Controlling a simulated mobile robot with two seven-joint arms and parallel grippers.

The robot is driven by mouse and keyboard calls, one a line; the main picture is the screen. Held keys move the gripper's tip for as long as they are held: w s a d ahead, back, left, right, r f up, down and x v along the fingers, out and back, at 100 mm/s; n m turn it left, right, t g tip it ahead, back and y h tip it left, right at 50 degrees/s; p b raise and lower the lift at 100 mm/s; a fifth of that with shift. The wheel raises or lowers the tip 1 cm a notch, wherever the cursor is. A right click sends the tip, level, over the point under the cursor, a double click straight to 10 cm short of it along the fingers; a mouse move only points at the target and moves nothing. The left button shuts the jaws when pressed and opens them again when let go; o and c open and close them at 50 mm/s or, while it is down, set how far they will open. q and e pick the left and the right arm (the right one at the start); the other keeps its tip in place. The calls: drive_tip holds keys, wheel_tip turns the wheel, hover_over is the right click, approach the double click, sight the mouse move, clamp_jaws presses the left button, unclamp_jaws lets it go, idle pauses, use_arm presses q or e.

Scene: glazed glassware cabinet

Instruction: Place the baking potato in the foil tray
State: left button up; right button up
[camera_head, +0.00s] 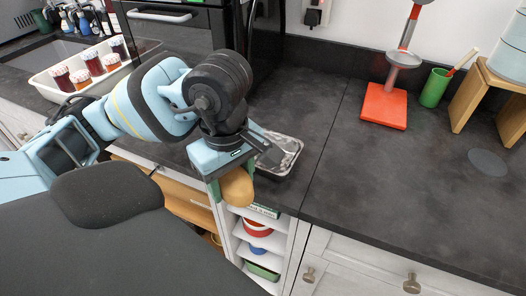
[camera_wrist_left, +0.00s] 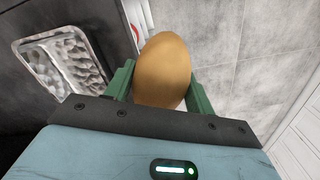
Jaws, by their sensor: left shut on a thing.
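The baking potato (camera_head: 237,188) is brown and oval. My left gripper (camera_head: 233,184) is shut on it and holds it in front of the counter's front edge, above the open shelves. In the left wrist view the potato (camera_wrist_left: 163,70) sits between the two green fingers of the left gripper (camera_wrist_left: 160,88). The foil tray (camera_head: 291,152) lies on the dark counter just behind and right of the gripper, partly hidden by it. In the left wrist view the foil tray (camera_wrist_left: 62,66) is at the left, apart from the potato, and its visible inside is empty. My right gripper is not in view.
A white tray (camera_head: 57,94) with several jars stands at the back left. An orange-based stand (camera_head: 385,107), a green cup (camera_head: 435,88) and a wooden stand (camera_head: 478,95) are at the right. The counter (camera_head: 400,170) between is mostly clear. Open shelves (camera_head: 262,241) lie below the gripper.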

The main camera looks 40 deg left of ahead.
use_arm(q)
drive_tip(key=w+a, duration=0.1)
drive_tip(key=w, duration=0.3)
drive_tip(key=w+a, duration=0.1)
drive_tip(key=w, duration=0.3)
drive_tip(key=w+a+f, duration=0.1)
drive_tip(key=w, duration=0.3)
drive_tip(key=shift+w+a+p, duration=0.15)
drive_tip(key=shift+w+p, duration=0.1)
drive_tip(key=shift+p, duration=0.15)
drive_tip(key=shift+w+f, duration=0.15)
drive_tip(key=shift+w, duration=0.2)
drive_tip(key=shift+a, duration=0.1)
drive_tip(key=shift+w, duration=0.3)
wheel_tip(320, 180, down, 4)
drive_tip(key=shift+w+a+r, duration=0.1)
drive_tip(key=shift+r, duration=0.15)
